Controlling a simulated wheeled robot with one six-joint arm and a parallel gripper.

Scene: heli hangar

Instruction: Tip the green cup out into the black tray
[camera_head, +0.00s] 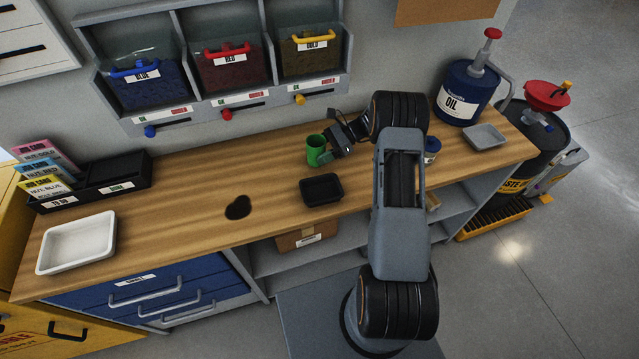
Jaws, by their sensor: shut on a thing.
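The green cup (316,150) stands upright, or nearly so, at the back middle of the wooden bench. My gripper (328,150) reaches it from the right and is shut on its side. Whether the cup touches the bench or hangs just above it I cannot tell, and its contents are not visible. The black tray (321,203) lies on the bench in front of the cup, near the front edge. It looks empty. My arm covers part of the bench to the right of the tray.
A white tray (77,243) and a black card holder (95,195) are at the left. A blue oil can (464,95) and a grey tray (485,137) stand at the right. Bins (232,75) hang behind.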

